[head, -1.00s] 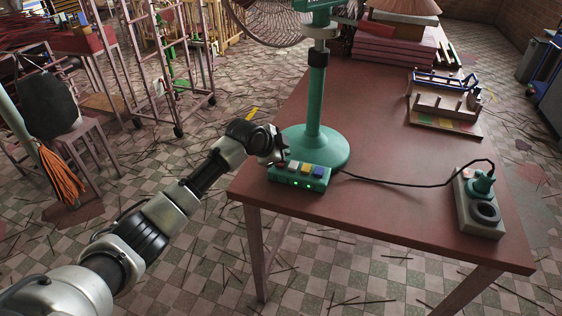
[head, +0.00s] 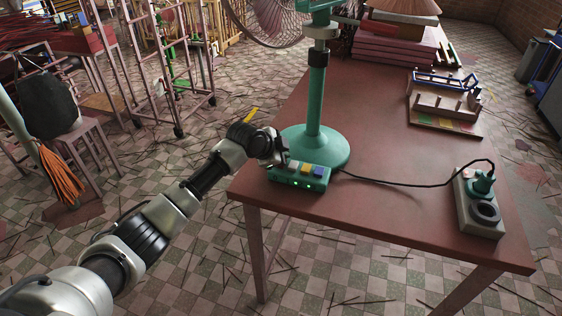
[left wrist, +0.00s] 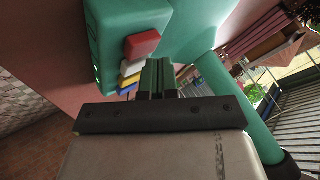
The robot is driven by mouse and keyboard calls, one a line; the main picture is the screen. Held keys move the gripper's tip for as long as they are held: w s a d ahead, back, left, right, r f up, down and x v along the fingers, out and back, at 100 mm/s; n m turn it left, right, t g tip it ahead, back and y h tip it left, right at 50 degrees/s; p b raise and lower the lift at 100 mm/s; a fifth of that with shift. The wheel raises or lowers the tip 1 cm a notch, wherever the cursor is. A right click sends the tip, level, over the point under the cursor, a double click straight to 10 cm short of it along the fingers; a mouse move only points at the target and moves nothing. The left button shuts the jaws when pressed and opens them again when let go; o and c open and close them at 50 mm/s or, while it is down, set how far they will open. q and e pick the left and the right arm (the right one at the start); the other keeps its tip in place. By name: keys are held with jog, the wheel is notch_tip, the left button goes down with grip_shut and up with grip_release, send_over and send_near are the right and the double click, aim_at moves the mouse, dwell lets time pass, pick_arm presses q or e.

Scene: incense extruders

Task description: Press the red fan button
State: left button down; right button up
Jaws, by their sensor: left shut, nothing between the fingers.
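The green fan control box (head: 300,178) sits at the table's near left corner, in front of the fan's round green base (head: 330,150). The red button (left wrist: 142,44) stands out from the box at the end of a row, followed by a white, a yellow and a blue one. My left gripper (head: 283,156) is over the box's left end and hides most of the red button in the head view. In the left wrist view its fingers (left wrist: 158,72) are shut and empty, close beside the red button; I cannot tell whether they touch it. My right gripper is out of view.
The fan's green pole (head: 316,95) rises just behind the box. A black cable (head: 400,184) runs right to a grey socket block (head: 478,205). A wooden rack (head: 446,100) and stacked red boxes (head: 393,40) stand farther back. The table's middle is clear.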

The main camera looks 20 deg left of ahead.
pick_arm(q)
jog(key=shift+f, duration=0.5)
dwell(0.7)
jog(key=shift+r, duration=0.1)
jog(key=shift+r+p, duration=0.8)
jog(key=shift+r, duration=0.05)
notch_tip(320, 180, up, 5)
jog(key=p, duration=0.4)
jog(key=shift+p, duration=0.3)
dwell(0.4)
